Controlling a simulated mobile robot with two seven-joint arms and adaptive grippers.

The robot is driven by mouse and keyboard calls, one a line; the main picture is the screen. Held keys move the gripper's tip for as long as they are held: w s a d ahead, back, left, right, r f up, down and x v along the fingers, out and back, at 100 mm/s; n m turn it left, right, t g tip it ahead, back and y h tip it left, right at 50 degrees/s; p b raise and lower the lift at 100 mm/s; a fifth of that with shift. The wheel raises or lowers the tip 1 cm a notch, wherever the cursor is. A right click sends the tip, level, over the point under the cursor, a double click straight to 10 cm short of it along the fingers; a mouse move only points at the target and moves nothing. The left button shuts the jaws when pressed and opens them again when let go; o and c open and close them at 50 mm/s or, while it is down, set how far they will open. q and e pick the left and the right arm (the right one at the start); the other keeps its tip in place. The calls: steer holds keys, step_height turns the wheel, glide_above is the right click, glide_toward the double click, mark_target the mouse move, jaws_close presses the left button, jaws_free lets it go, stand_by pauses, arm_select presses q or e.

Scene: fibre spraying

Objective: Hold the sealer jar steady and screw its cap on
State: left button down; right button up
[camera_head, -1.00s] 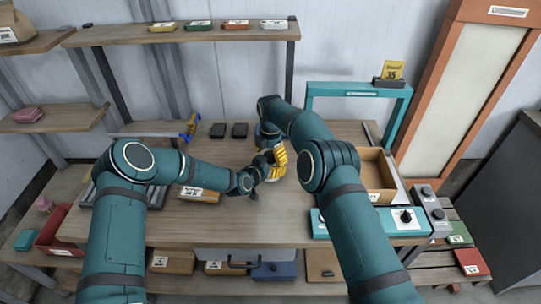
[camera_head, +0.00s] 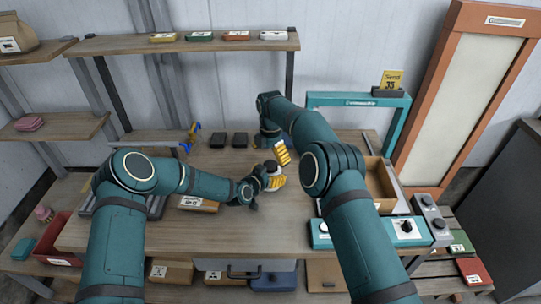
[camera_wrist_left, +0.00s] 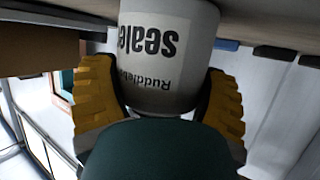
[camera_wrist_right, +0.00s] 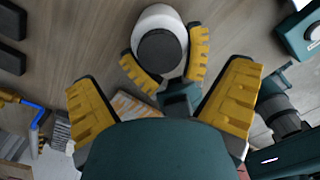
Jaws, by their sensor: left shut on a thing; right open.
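The white sealer jar (camera_head: 268,177) stands upright near the middle of the bench. In the left wrist view the jar (camera_wrist_left: 165,55) shows its "Sealer" label upside down. A dark round cap (camera_wrist_right: 159,51) covers its top in the right wrist view; I cannot tell how tight it is. My left gripper (camera_head: 276,183) is shut on the jar's body, with a yellow finger on either side. My right gripper (camera_head: 283,153) is open and empty, behind and a little above the jar; its spread fingers (camera_wrist_right: 160,90) are apart from the cap.
Two dark blocks (camera_head: 228,140) and a blue-and-yellow tool (camera_head: 190,137) lie left of the jar. A labelled box (camera_head: 198,203) is beside my left forearm. An open cardboard box (camera_head: 385,205) and a control box (camera_head: 406,229) are on the right. The front middle of the bench is clear.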

step_height(320, 180, up, 12)
stand_by(0.5)
arm_select(q)
jaws_free()
steer(key=v, duration=1.2)
